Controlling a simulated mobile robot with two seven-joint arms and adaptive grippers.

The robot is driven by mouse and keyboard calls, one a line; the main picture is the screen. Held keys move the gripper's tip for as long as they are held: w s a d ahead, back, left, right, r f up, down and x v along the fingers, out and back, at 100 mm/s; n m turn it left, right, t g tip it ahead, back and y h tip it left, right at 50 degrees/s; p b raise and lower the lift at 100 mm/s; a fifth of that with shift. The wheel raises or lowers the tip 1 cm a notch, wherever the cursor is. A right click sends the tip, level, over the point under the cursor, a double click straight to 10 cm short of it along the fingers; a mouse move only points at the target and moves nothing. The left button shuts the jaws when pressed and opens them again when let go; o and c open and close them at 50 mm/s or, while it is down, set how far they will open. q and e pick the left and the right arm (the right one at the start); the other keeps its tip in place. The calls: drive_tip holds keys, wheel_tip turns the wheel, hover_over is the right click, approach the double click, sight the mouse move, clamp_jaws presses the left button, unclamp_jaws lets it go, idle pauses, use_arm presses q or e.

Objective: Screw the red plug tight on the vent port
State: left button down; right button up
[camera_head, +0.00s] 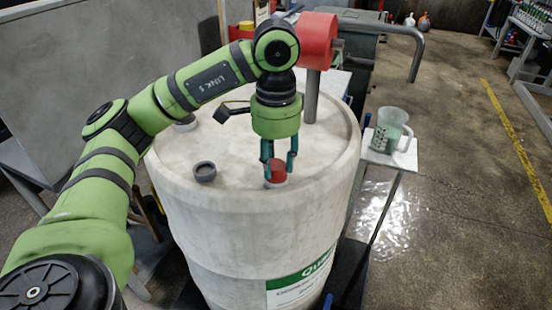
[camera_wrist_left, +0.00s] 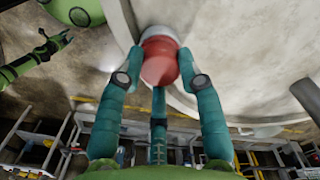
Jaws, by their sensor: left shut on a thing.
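The red plug (camera_head: 278,170) sits at the vent port (camera_head: 275,184) on the top of the white drum (camera_head: 225,190), near its front edge. My left gripper (camera_head: 279,168) comes down from above and is shut on the plug, with its teal fingers on either side. In the left wrist view the red plug (camera_wrist_left: 160,60) is between the fingertips, and a pale ring (camera_wrist_left: 158,34) shows at its far end. The plug looks in line with the port; whether its threads are engaged cannot be seen.
A grey open ring fitting (camera_head: 205,171) stands on the drum top to the left. A grey post with a red head (camera_head: 317,45) rises behind the gripper. A measuring jug (camera_head: 389,130) stands on a small side table (camera_head: 402,157) to the right.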

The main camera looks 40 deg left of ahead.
use_arm(q)
drive_tip(key=shift+m, duration=0.9)
drive_tip(key=c, duration=0.7)
unclamp_jaws()
drive_tip(key=shift+c, duration=0.2)
drive_tip(key=shift+c, duration=0.4)
drive_tip(key=n, duration=0.4)
drive_tip(key=shift+n, duration=0.3)
drive_tip(key=n, duration=0.5)
drive_tip(key=shift+n+p, duration=0.3)
drive_tip(key=shift+n, duration=0.1)
drive_tip(key=n, duration=1)
drive_tip(key=shift+p, duration=0.3)
